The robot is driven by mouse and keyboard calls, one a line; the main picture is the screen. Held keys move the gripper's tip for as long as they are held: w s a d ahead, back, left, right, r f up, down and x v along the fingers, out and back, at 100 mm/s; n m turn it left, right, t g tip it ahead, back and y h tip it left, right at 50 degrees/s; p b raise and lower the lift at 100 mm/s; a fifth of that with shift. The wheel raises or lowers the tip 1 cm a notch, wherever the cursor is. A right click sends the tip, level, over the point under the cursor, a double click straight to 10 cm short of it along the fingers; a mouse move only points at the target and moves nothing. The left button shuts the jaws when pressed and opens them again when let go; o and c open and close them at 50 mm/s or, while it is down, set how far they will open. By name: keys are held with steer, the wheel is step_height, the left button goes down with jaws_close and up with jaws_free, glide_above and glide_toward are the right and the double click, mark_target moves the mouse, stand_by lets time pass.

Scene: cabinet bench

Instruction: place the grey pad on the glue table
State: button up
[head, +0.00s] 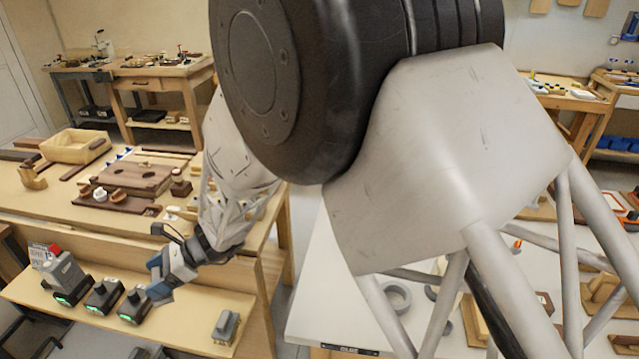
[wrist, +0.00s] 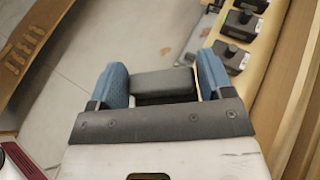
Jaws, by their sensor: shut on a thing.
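My gripper (wrist: 165,78) has blue fingers and is shut on the grey pad (wrist: 164,84), a dark grey block across the gap between the fingers in the wrist view. In the head view my gripper (head: 168,276) is over the narrow wooden shelf at the lower left, close to the black devices. The pad cannot be made out clearly there. The glue table (head: 325,290) is the white-topped table at lower centre, with a dark label on its front edge. It is right of my gripper, across a gap, and partly hidden by my arm.
Several black devices with green lights (head: 104,294) and a grey block-like item (head: 226,326) are on the shelf. A grey ring (head: 397,297) and wooden pieces lie on the glue table. A workbench with a wooden tray (head: 76,146) stands behind the shelf.

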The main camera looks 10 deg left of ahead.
steer(key=s+d+f+n+g+h, duration=0.2)
steer(key=d+n+h, duration=0.65)
steer(key=d, duration=0.35)
steer(key=s+d+f+n+g+h, duration=0.25)
steer(key=d+n+h, duration=0.6)
steer(key=d, duration=0.45)
steer(key=w+d+r+n+t+h, duration=0.35)
steer(key=w+d+n+t, duration=0.25)
steer(key=d, duration=0.4)
steer(key=w+d+r+n+t+h, duration=0.35)
steer(key=w+d+n+t, duration=0.2)
steer(key=d, duration=0.55)
steer(key=shift+n+h, duration=0.4)
steer(key=shift+n, duration=0.05)
steer(key=shift+s+a+f, duration=0.1)
steer(key=shift+f, duration=2.5)
steer(key=w+a, duration=0.3)
steer(key=w, duration=0.4)
steer(key=w+a+f, duration=0.1)
steer(key=w+a, duration=0.2)
steer(key=w, duration=0.4)
steer(key=shift+w+f, duration=0.25)
steer(key=shift+w, duration=0.15)
steer(key=shift+f, duration=1.75)
